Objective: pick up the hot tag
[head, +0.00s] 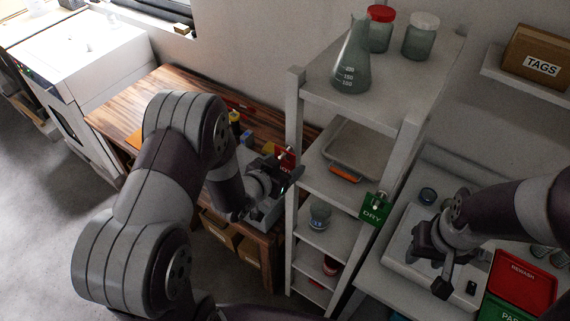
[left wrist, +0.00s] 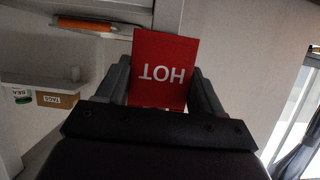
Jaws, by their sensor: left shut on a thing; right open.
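The red hot tag (left wrist: 163,50) is held upright between the two fingers of my left gripper (left wrist: 161,88) in the left wrist view, its white letters upside down. In the head view the red tag (head: 285,155) shows partly behind my left gripper (head: 284,175), just left of the shelf rack's post. My left gripper is shut on it. My right gripper (head: 441,278) is open and empty, over a pale surface at the right.
A white shelf rack (head: 296,130) stands right beside my left gripper. A wooden bench (head: 165,85) lies behind the left arm.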

